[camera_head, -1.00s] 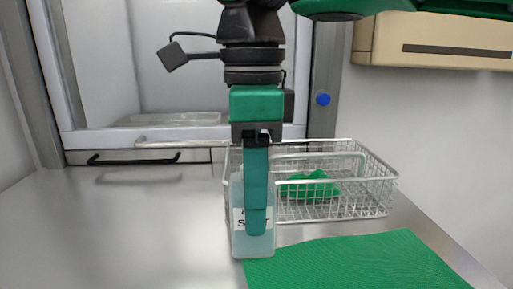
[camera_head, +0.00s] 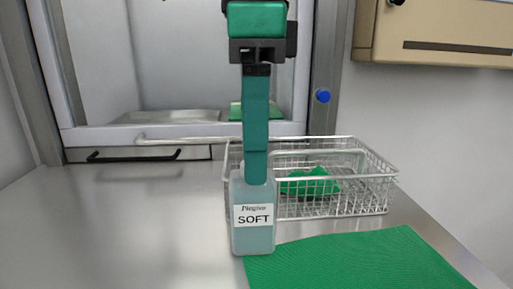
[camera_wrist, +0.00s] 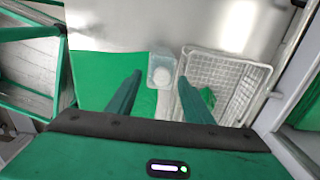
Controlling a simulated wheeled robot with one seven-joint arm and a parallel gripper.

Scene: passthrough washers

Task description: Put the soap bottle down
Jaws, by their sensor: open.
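The soap bottle (camera_head: 253,228) is a translucent pale blue bottle with a white label reading "SOFT". It stands upright on the steel counter, at the left edge of the green mat and in front of the wire basket. My gripper (camera_head: 256,182) is above it, with its teal fingers pointing down; the near finger covers the bottle's top. In the wrist view the bottle (camera_wrist: 161,72) shows between and beyond the tips of my open gripper (camera_wrist: 161,82), its white cap facing up. The fingers are apart and not closed on it.
The wire basket (camera_head: 380,205) holds a green cloth (camera_head: 310,183) and stands close behind and right of the bottle. The green mat (camera_head: 350,262) covers the front right of the counter. The steel counter (camera_head: 130,235) is clear on the left. A washer opening with trays is behind.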

